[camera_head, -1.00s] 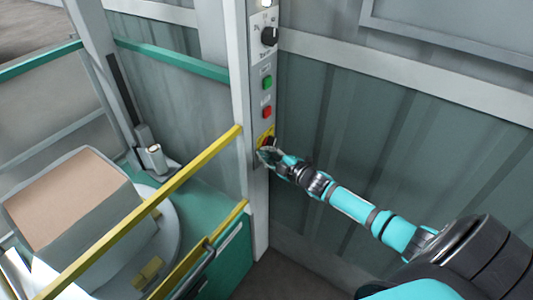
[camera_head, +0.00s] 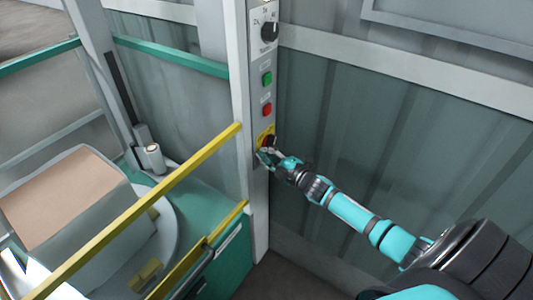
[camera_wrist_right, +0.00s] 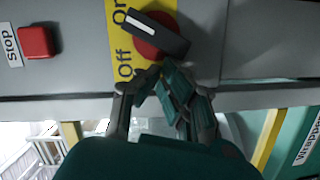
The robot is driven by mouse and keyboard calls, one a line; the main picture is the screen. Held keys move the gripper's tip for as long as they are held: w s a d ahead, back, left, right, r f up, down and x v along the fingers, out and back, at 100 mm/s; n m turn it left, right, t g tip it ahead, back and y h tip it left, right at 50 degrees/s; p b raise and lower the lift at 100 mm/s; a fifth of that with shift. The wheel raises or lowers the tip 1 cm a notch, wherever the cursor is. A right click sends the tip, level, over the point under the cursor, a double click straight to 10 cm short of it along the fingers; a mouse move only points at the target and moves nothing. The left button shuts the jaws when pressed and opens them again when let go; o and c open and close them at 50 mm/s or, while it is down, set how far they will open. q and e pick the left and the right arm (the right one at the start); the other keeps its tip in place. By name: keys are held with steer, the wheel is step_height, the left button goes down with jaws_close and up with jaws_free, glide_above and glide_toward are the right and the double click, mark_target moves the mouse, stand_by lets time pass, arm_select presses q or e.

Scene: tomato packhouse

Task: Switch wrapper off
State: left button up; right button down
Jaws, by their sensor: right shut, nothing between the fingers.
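The wrapper switch is a rotary switch with a black handle (camera_wrist_right: 158,36) on a red round base, set on a yellow plate (camera_wrist_right: 121,42) marked On and Off. The white line on the handle points toward the On word. In the head view the switch (camera_head: 267,141) sits low on the grey control post. My right gripper (camera_head: 263,156) is just below the switch. In the wrist view its fingertips (camera_wrist_right: 152,78) are together and empty, close to the red base beside the Off word. I cannot tell whether they touch it. My left gripper is not in view.
A red Stop button (camera_wrist_right: 36,42) is near the switch, with a green button (camera_head: 267,79) and a black selector knob (camera_head: 270,31) higher on the post. A yellow rail (camera_head: 150,213) crosses in front of a wrapped load (camera_head: 62,197) to the left.

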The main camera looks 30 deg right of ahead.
arm_select(q)
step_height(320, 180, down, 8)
steer(key=b, duration=0.8)
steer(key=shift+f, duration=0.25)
arm_select(e)
steer(key=shift+w+d+f+n+t, duration=0.1)
steer(key=shift+f+n+t, duration=0.25)
steer(key=shift+n, duration=0.7)
steer(key=shift+d+f+n+t, duration=0.2)
steer(key=shift+f+n, duration=0.3)
steer(key=shift+n, duration=0.6)
steer(key=shift+w+d+f+n+t, duration=0.1)
steer(key=shift+f+n+t, duration=0.25)
steer(key=shift+n, duration=0.7)
steer(key=shift+f, duration=0.1)
arm_select(q)
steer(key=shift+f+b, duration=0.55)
steer(key=shift+b, duration=0.1)
arm_select(e)
steer(key=shift+d+f, duration=0.1)
steer(key=shift+f, duration=0.1)
